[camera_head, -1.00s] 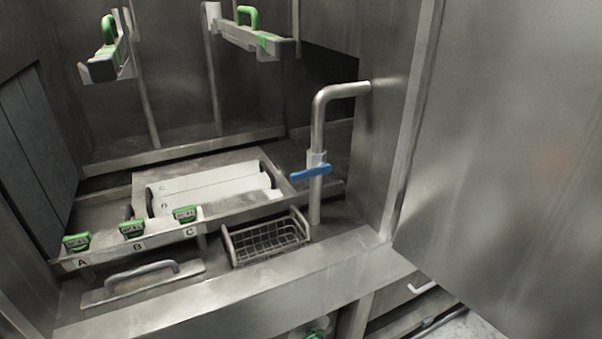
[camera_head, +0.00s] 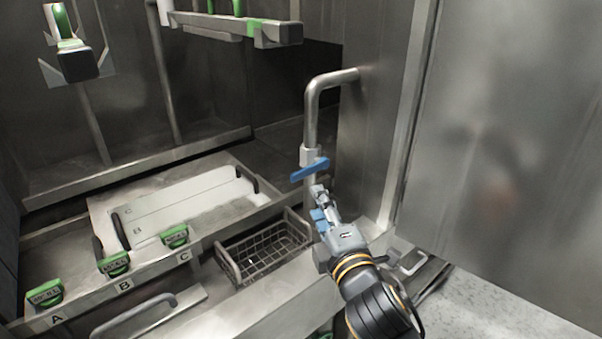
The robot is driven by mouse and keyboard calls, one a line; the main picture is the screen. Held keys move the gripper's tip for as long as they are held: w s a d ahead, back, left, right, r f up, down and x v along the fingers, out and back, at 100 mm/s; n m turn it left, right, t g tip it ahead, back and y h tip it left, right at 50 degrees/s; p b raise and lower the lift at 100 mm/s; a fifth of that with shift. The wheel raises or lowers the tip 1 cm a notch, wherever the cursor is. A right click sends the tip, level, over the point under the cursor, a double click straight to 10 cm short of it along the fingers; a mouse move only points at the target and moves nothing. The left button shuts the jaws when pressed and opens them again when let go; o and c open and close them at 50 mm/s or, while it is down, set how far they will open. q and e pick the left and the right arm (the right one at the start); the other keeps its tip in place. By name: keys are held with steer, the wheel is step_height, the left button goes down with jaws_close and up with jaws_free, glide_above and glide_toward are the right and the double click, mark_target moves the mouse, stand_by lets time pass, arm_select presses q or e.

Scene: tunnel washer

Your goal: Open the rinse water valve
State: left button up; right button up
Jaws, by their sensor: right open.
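The rinse water valve is a blue lever handle (camera_head: 310,170) on a vertical steel pipe (camera_head: 312,115), which bends at the top into the right wall. The lever lies across the pipe, slightly tilted, its right end higher. My right gripper (camera_head: 319,201) comes in from the lower right and points up at the lever. Its fingertips are just below the lever, in front of the pipe, and hold nothing. I cannot tell whether they touch the lever. The gripper hides the lower pipe. My left gripper is not in view.
A wire basket (camera_head: 262,255) stands left of my right gripper. Beyond it is a tray with a white panel (camera_head: 185,212) and green-handled parts labelled A, B and C. A steel door (camera_head: 500,150) fills the right side. Green-handled bars (camera_head: 240,28) hang above.

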mark_target(302, 175)
steer(key=p+x, duration=0.1)
steer(key=x, duration=0.9)
steer(key=shift+w+p, duration=0.3)
steer(key=shift+w, duration=0.1)
steer(key=shift+w+a, duration=0.15)
steer(key=shift+w, duration=0.5)
jaws_close()
